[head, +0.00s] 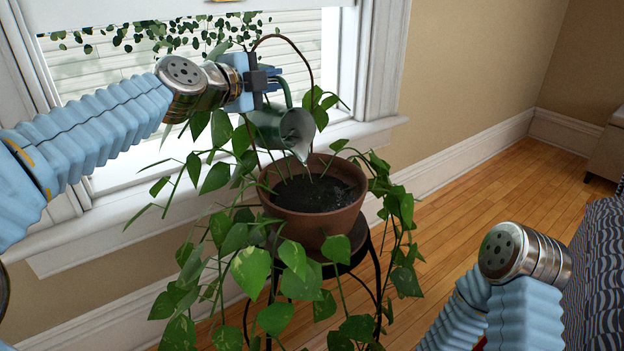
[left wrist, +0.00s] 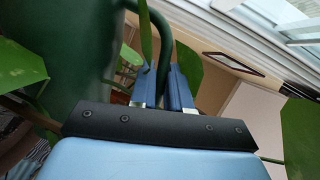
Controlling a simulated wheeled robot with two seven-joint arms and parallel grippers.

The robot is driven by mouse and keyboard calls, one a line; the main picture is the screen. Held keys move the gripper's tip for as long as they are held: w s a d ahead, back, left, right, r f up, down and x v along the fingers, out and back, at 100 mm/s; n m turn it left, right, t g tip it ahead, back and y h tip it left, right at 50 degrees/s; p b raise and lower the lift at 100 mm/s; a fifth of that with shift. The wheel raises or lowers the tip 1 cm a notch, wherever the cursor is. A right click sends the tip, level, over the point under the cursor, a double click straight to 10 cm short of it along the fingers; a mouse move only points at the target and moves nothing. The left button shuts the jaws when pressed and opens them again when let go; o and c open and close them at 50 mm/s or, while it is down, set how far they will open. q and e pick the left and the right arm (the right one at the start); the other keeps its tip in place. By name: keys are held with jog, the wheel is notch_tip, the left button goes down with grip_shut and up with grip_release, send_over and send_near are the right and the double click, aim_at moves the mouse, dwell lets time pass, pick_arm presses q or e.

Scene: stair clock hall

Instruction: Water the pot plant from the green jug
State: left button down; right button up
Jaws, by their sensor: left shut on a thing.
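The pot plant stands in a terracotta pot (head: 313,222) with dark soil (head: 315,193) and long trailing leafy stems. My left gripper (head: 275,84) is shut on the handle of the green jug (head: 272,126). The jug is tilted over the pot, its pale open mouth facing right and down above the soil. In the left wrist view the blue fingers (left wrist: 160,88) close around the green handle, with the jug's body (left wrist: 75,60) at upper left. My right arm shows at lower right; its gripper fingers are not visible.
The pot rests on a dark metal stand (head: 362,240). A window with a white sill (head: 365,130) is behind the plant. Wooden floor (head: 480,195) is clear to the right. A patterned dark blue fabric piece (head: 600,260) is at the right edge.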

pick_arm(q)
jog(key=shift+r, duration=0.2)
jog(key=w+a+n+p, duration=0.1)
jog(key=w, duration=0.1)
jog(key=w+a+f+n+g+p, duration=0.1)
jog(key=w+a+n+p, duration=0.1)
jog(key=shift+a+f, duration=0.1)
jog(key=shift+f, duration=0.05)
jog(key=shift+w+a+n+g+p, duration=0.2)
jog(key=shift+w+n+g+p, duration=0.3)
jog(key=shift+p, duration=0.4)
jog(key=shift+s+r+h, duration=0.2)
jog(key=shift+h, duration=0.1)
jog(key=shift+w+f+n, duration=0.1)
jog(key=shift+f+n, duration=0.15)
jog(key=shift+n, duration=0.05)
jog(key=shift+w+a+f+n+g+p, duration=0.3)
jog(key=shift+w+a+n+g+p, duration=0.1)
jog(key=shift+w+p, duration=0.1)
jog(key=shift+f, duration=0.2)
